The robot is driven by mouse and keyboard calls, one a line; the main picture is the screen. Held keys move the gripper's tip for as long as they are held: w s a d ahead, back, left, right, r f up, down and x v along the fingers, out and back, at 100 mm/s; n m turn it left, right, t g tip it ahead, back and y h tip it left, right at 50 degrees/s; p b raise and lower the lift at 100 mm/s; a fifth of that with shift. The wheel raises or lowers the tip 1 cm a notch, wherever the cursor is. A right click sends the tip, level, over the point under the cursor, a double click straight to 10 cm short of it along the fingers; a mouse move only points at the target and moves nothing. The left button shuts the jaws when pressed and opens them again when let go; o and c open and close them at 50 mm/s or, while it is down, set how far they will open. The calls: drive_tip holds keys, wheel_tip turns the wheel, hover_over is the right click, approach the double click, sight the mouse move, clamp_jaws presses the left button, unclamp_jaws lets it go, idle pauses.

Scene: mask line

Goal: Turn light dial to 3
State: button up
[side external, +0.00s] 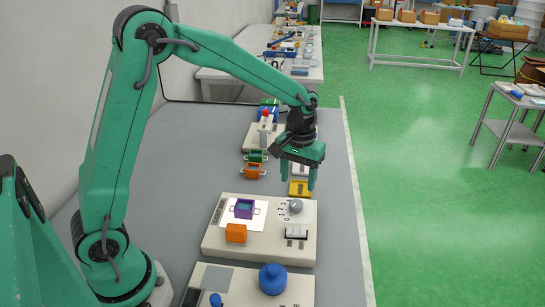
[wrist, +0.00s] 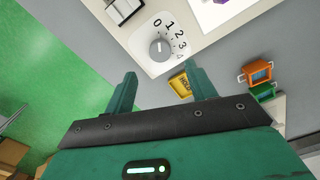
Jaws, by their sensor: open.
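The light dial (side external: 296,206) is a grey round knob on a white plate at the right of a cream board (side external: 222,243). In the wrist view the dial (wrist: 160,48) has the numbers 0 to 4 around it. A pale mark on the knob appears to point towards the 0 side, but it is too small to be sure. My gripper (side external: 298,179) is open and empty, behind the dial in the side view and apart from it. In the wrist view my gripper (wrist: 162,78) has its two fingers spread, with the dial ahead of the gap between them.
A rocker switch (side external: 296,232) is in front of the dial. Orange (side external: 254,170) and green (side external: 257,155) bins stand behind.

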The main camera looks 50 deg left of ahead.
sight(296, 203)
drive_tip(key=shift+f, duration=3.8)
drive_tip(key=c, duration=1)
